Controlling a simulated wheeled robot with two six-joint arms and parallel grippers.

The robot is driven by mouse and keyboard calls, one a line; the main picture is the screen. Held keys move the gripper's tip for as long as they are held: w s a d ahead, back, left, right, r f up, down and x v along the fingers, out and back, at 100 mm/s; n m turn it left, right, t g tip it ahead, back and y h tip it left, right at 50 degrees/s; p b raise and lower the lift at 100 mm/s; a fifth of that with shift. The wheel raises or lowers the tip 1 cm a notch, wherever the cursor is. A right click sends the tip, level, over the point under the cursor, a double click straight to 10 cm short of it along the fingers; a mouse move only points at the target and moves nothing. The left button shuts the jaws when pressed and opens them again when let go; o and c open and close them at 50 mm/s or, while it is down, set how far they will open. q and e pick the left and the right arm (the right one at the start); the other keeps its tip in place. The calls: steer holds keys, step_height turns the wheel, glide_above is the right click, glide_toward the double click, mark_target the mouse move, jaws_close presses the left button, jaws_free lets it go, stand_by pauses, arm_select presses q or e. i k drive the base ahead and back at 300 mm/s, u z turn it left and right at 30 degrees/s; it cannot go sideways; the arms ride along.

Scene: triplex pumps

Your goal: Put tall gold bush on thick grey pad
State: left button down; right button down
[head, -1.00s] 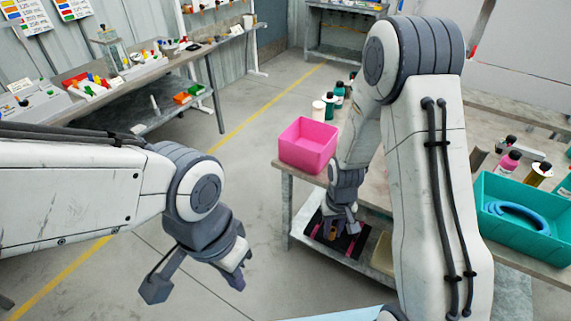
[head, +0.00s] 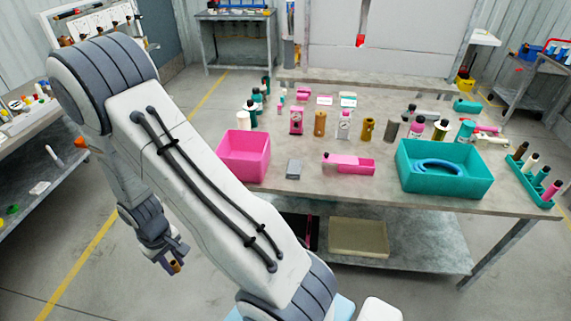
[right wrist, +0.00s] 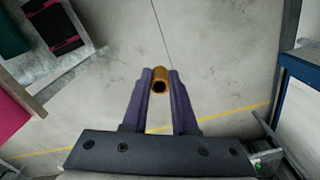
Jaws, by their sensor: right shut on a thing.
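My right gripper (head: 174,262) is shut on the tall gold bush (head: 176,267). It hangs over the floor, left of the workbench and apart from it. The right wrist view shows the bush (right wrist: 159,86), a hollow gold-brown cylinder, between the two fingertips (right wrist: 160,88). The thick grey pad (head: 294,168) appears as a small grey block near the bench's front edge, between the pink bin and a pink tray. Nothing stands on it. My left gripper is not in view.
The pink bin (head: 243,157) stands at the bench's left front corner. A pink tray (head: 350,165) and a teal bin (head: 445,170) holding a blue ring stand right of the pad. Several bottles and gold-brown cylinders (head: 320,124) stand behind. My right upper arm crosses the left of the view.

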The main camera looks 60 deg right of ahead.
mark_target(294, 167)
steer(key=u, duration=0.05)
steer(key=i, duration=1.6)
steer(key=z, duration=2.3)
steer(key=i, duration=0.5)
